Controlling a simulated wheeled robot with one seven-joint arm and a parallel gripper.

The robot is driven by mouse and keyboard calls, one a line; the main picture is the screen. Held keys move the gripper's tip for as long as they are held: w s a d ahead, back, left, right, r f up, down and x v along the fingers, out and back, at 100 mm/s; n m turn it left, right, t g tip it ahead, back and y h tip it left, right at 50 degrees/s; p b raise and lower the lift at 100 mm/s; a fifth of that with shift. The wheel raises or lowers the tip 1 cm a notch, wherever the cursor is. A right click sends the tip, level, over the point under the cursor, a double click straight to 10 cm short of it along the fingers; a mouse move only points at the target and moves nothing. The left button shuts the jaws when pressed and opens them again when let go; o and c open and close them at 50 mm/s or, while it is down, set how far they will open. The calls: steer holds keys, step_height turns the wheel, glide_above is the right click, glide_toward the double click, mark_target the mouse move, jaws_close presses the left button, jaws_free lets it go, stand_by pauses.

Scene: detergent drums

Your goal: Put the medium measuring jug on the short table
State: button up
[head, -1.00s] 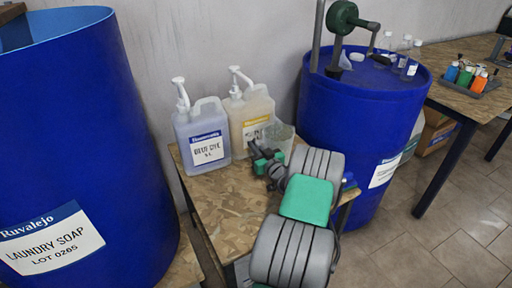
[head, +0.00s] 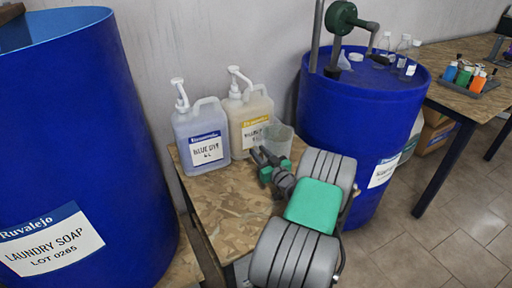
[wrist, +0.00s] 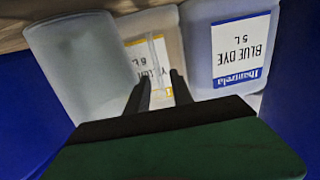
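A clear, frosted measuring jug (head: 281,138) stands on the wood-chip table (head: 215,205) in the middle, right of the yellow dye bottle. It also shows at the left of the wrist view (wrist: 75,70); whether it is the medium one I cannot tell. My gripper (head: 259,153) is over this table, just in front of the yellow dye bottle and to the left of the jug. In the wrist view its two dark fingers (wrist: 160,78) are apart, with a pale upright strip beyond them. I see nothing held. Which table is the short one is unclear.
The blue dye bottle (head: 201,138) and yellow dye bottle (head: 247,118) have pumps. A tall blue drum (head: 80,130) stands left; another blue drum (head: 345,110), with glassware on top, stands right. A farther table (head: 455,98) bears a tray of small bottles. The middle table's front is bare.

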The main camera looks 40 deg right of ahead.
steer(key=v, duration=0.8)
steer(key=w+a+n+g+y, duration=0.2)
steer(key=w+a+g+y, duration=0.15)
steer(key=a, duration=0.55)
steer(key=w+a+n+g+y, duration=0.2)
steer(key=w+a, duration=0.2)
steer(key=a, duration=0.5)
steer(key=w+a+n+g+y, duration=0.2)
steer(key=w+a+y, duration=0.1)
steer(key=a, duration=0.6)
steer(key=s+a+r+g+h, duration=0.1)
steer(key=s+a+g, duration=0.5)
steer(key=a, duration=0.5)
steer(key=s+a+r+m+h, duration=0.1)
steer(key=s, duration=0.5)
steer(key=s+a+r+m+g+h, duration=0.1)
steer(key=s+a, duration=0.1)
steer(key=s, duration=0.4)
steer(key=shift+s+a+r+m, duration=0.3)
steer(key=shift+m, duration=0.1)
steer(key=shift+g+h, duration=0.25)
